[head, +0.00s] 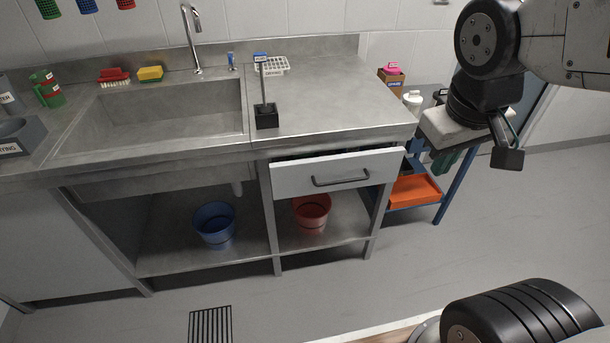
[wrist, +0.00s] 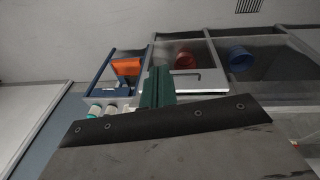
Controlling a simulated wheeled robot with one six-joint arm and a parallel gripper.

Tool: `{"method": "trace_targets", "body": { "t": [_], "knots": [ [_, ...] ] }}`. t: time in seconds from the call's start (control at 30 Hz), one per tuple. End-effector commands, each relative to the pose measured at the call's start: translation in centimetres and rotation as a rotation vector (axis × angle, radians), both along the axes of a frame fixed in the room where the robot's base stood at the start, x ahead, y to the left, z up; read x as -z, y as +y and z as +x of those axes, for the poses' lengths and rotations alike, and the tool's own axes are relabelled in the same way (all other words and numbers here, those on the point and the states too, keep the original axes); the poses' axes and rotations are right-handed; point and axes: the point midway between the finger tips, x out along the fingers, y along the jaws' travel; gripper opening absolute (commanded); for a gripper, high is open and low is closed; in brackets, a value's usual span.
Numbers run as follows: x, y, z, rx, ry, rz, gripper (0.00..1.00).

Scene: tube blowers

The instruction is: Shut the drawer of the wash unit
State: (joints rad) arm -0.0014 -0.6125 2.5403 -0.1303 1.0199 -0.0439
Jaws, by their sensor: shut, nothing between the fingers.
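The wash unit (head: 345,132) is a grey metal counter with a sink. Its drawer (head: 292,178) has a pale front and a dark bar handle (head: 341,178). The drawer stands partly open, with a dark gap showing between its front and the counter. In the wrist view the drawer front (wrist: 207,88) shows beyond my fingers, partly hidden by them. My gripper (head: 443,162) is in the air to the right of the drawer, apart from it. Its green fingers (wrist: 157,88) are shut together and empty.
A blue-framed cart with an orange tray (head: 414,191) stands right of the wash unit, behind my gripper. A blue bucket (head: 215,224) and a red bucket (head: 311,212) stand on the lower shelf. The floor in front of the drawer is clear apart from a flat grate (head: 210,324).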

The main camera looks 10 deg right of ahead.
Motion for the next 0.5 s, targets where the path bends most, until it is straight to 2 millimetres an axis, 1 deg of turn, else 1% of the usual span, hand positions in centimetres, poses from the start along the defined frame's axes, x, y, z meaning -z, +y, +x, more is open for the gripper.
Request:
{"method": "trace_targets", "body": {
  "t": [0.03,0.07,0.1,0.17,0.2,0.27,0.3,0.37,0.4,0.47,0.5],
  "knots": [
    [1.1,-0.6,2.4,-0.049,-0.014,-0.044,0.00],
    [1.6,-0.9,3.9,-0.085,-0.029,-0.073,0.00],
    [2.4,-1.3,6.0,-0.139,-0.053,-0.109,0.00],
    [3.7,-1.6,9.0,-0.229,-0.087,-0.159,0.00],
    [4.7,-1.6,11.0,-0.292,-0.109,-0.187,0.00],
    [6.3,-1.5,13.8,-0.393,-0.142,-0.221,0.00],
    [7.5,-1.2,15.5,-0.464,-0.164,-0.239,0.00],
    [9.5,-0.5,17.9,-0.574,-0.195,-0.255,0.00],
    [10.9,0.2,19.4,-0.650,-0.217,-0.260,0.00],
    [13.2,1.4,21.2,-0.765,-0.249,-0.257,0.00],
    [14.8,2.4,22.2,-0.839,-0.273,-0.247,0.00]
  ]
}}
